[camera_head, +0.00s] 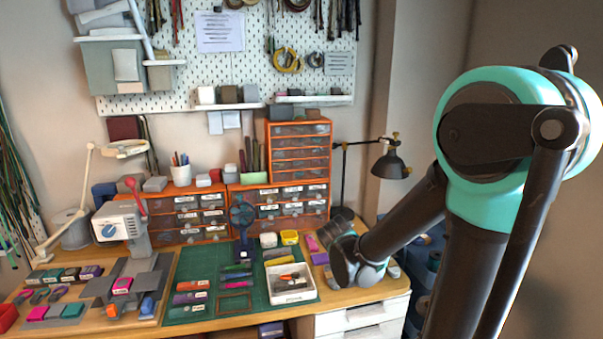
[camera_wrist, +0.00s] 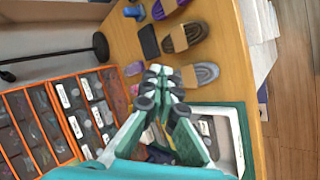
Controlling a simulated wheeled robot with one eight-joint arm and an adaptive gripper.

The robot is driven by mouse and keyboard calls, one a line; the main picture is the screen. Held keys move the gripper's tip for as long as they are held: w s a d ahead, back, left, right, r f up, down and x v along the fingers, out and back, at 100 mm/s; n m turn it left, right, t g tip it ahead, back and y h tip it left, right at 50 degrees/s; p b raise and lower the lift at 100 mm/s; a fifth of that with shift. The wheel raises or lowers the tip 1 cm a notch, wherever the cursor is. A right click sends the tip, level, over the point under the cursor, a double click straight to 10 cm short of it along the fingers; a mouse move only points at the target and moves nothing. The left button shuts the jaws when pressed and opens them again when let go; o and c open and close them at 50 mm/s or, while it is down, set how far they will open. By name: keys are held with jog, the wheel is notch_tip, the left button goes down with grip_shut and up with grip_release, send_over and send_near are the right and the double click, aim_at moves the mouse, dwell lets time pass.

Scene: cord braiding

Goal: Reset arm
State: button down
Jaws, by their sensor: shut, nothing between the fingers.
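My gripper (camera_wrist: 166,88) shows in the wrist view with its fingertips together and nothing between them. It hangs above the wooden desk (camera_wrist: 227,60), near the white tray (camera_wrist: 238,140). In the head view my arm reaches in from the right and its end is over the right part of the desk (camera_head: 388,288). The fingers cannot be made out clearly there. The white tray (camera_head: 292,298) with small tools in it stands left of my arm's end, on the green cutting mat (camera_head: 213,320).
Orange drawer units (camera_head: 300,128) stand at the back of the desk. A black lamp (camera_head: 390,163) stands behind my arm. A grey-and-white machine (camera_head: 118,222) is at the left. Several dark and grey oval items (camera_wrist: 187,36) lie near my fingertips in the wrist view.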

jog(key=s+d+f+m+g+y, duration=0.1)
jog(key=s+d+f+m+g, duration=0.1)
jog(key=s+m, duration=0.4)
jog(key=s+d+f+m+g+y, duration=0.2)
jog(key=s+m, duration=0.5)
jog(key=s, duration=0.6)
notch_tip(320, 180, down, 2)
jog(key=shift+s+d+f, duration=0.25)
jog(key=shift+s+d, duration=0.1)
jog(key=shift+d, duration=0.35)
